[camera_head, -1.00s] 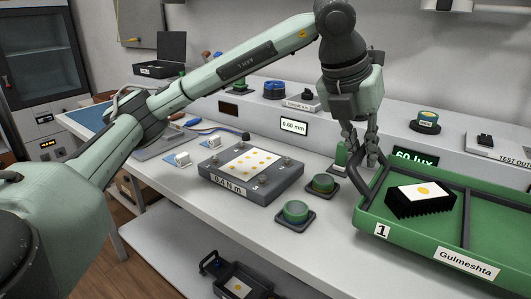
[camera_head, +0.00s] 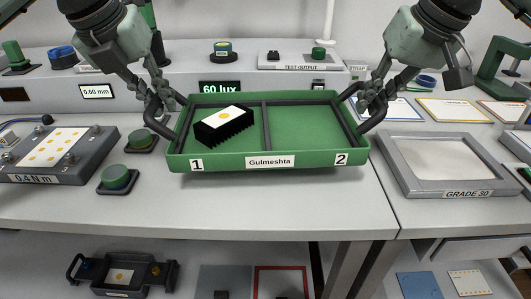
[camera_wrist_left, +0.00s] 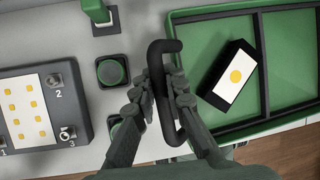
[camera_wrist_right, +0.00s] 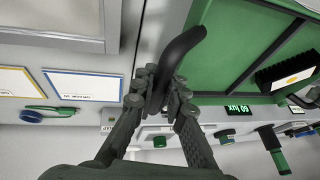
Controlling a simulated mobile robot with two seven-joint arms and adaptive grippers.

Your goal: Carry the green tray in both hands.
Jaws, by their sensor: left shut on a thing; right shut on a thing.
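The green tray (camera_head: 310,130) is in the middle of the head view, with compartments 1 and 2 and a "Gulmeshta" label. A black finned block (camera_head: 224,128) with a white top and yellow dot sits tilted in compartment 1. My left gripper (camera_head: 160,108) is shut on the dark handle at the tray's left end; this handle (camera_wrist_left: 165,90) shows between the fingers in the left wrist view. My right gripper (camera_head: 368,100) is shut on the handle at the right end, and that handle (camera_wrist_right: 178,62) shows in the right wrist view.
Left of the tray are green round buttons (camera_head: 117,178) and a grey "0.4 N.m" block (camera_head: 50,155). Right is a grey "GRADE 30" frame (camera_head: 455,165). A raised ledge with a "60 lux" display (camera_head: 221,87) runs behind. The bench front is clear.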

